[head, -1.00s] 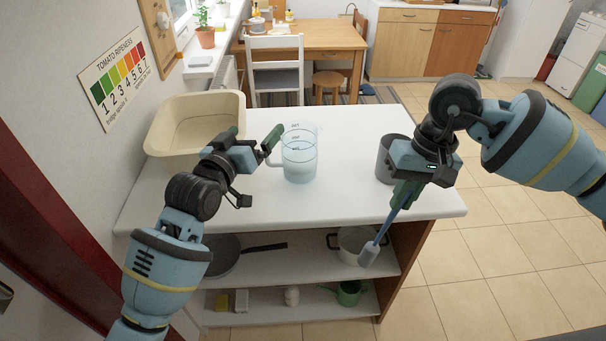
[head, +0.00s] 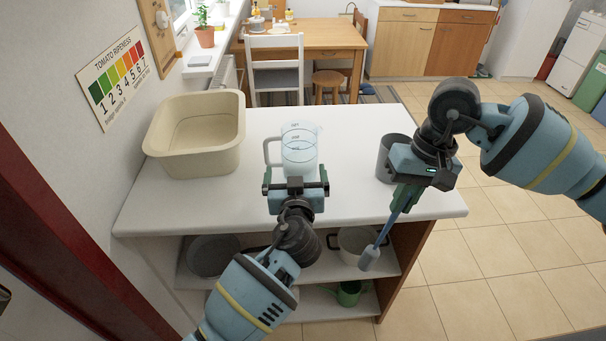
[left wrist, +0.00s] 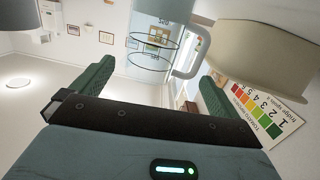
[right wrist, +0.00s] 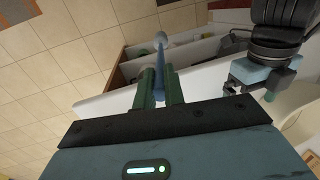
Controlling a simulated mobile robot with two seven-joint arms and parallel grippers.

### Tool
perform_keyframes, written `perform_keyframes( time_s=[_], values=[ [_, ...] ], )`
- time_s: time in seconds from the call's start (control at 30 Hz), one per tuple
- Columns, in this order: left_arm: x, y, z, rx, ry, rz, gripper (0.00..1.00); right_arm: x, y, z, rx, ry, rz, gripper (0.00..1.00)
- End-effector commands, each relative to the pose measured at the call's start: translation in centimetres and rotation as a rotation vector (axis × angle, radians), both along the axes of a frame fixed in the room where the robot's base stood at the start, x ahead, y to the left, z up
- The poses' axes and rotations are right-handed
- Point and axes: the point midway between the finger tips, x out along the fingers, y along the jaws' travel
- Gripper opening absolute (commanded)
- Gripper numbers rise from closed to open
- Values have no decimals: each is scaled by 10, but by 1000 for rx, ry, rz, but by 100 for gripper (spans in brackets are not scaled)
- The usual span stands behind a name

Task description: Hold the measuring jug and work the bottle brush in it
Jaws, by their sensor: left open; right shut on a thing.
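The clear measuring jug (head: 299,152) stands upright on the white counter, its handle (head: 270,152) on the left. In the left wrist view the jug (left wrist: 150,50) is ahead of the fingers, with its handle (left wrist: 192,52) to the right. My left gripper (head: 296,180) is open in front of the jug, its fingers spread; I cannot tell whether they touch it. My right gripper (head: 405,198) is shut on the bottle brush (head: 377,243), which hangs with its pale head down past the counter's front edge. The brush also shows between the fingers in the right wrist view (right wrist: 159,60).
A beige basin (head: 195,165) stands at the counter's left. A grey container (head: 385,165) stands at the right, behind my right gripper. The white counter (head: 345,195) is clear between jug and container. Pots and a green watering can (head: 348,293) sit on shelves below.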

Motion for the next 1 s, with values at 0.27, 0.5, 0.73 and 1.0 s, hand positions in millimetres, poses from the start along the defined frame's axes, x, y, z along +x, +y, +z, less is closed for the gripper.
perform_keyframes(
  time_s=[0.27, 0.5, 0.73, 1.0],
  values=[
    [-10, -15, 6, 23, -83, 36, 100, 0, 0, -1, 0, 2, 0, 0],
    [-10, -16, 8, 24, -92, 39, 100, 0, 0, -1, 0, 2, 0, 0],
    [8, -17, 9, 28, -94, 38, 100, 0, 0, -1, 0, 2, 0, 0],
    [45, -17, 8, 28, -93, 38, 100, 0, 0, -1, 0, 2, 0, 0]
  ],
)
